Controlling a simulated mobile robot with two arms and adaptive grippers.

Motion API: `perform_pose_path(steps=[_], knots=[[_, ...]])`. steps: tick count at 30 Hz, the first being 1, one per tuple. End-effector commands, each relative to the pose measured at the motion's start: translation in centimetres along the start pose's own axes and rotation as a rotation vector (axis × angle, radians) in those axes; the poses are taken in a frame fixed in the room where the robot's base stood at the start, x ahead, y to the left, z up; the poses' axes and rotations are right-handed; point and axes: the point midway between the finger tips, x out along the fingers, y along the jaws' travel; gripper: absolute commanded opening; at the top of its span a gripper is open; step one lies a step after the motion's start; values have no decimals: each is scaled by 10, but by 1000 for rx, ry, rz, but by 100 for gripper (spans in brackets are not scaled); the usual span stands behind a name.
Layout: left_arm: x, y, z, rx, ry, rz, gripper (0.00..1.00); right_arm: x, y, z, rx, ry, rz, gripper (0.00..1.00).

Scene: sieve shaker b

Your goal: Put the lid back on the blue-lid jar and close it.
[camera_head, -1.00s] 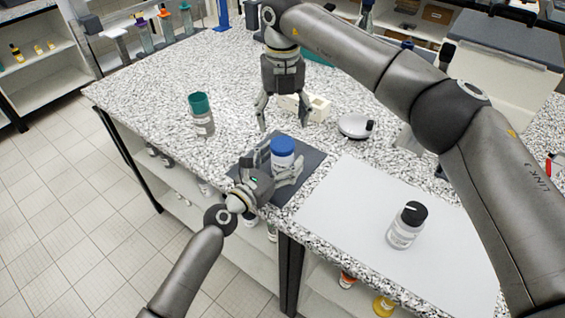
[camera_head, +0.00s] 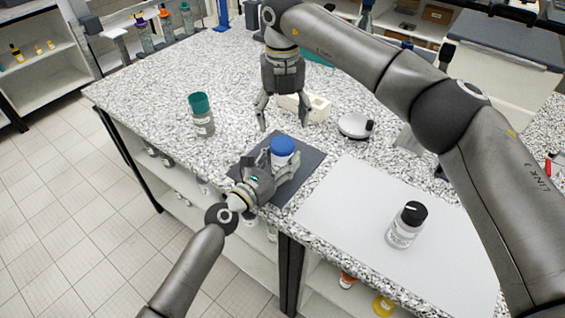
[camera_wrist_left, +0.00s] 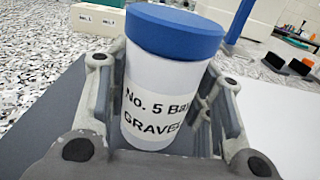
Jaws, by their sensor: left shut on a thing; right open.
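The jar with the blue lid (camera_head: 282,149) stands upright on the dark mat (camera_head: 311,159). In the left wrist view its white body (camera_wrist_left: 155,90) is labelled "No. 5 Ba… GRAVE…", partly cut off by the curve and a finger. The blue lid (camera_wrist_left: 175,30) sits on top of the jar; whether it is tight I cannot tell. My left gripper (camera_head: 284,166) is shut on the jar body from the near side, below the lid. My right gripper (camera_head: 283,121) is open and empty, pointing down behind the jar.
A teal-lid jar (camera_head: 201,115) stands to the left. A black-lid jar (camera_head: 406,226) stands on the white sheet (camera_head: 350,215) at right. A cream block (camera_head: 318,107) is behind the right gripper, and a round pale dish-like item (camera_head: 353,127) lies beyond the mat.

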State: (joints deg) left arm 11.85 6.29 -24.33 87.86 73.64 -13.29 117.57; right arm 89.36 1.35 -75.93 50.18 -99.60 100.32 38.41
Motion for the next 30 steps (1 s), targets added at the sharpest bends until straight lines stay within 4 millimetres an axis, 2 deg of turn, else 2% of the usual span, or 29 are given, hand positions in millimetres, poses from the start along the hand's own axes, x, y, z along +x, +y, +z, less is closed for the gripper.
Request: perform_pose_path(steps=[4,8,30], knots=[[0,0,0,0,0,0,0,0,0,0,-94,0,0,71],[0,0,0,0,0,0,0,0,0,0,-282,0,0,71],[0,0,0,0,1,0,0,0,0,0,-1657,0,0,71]])
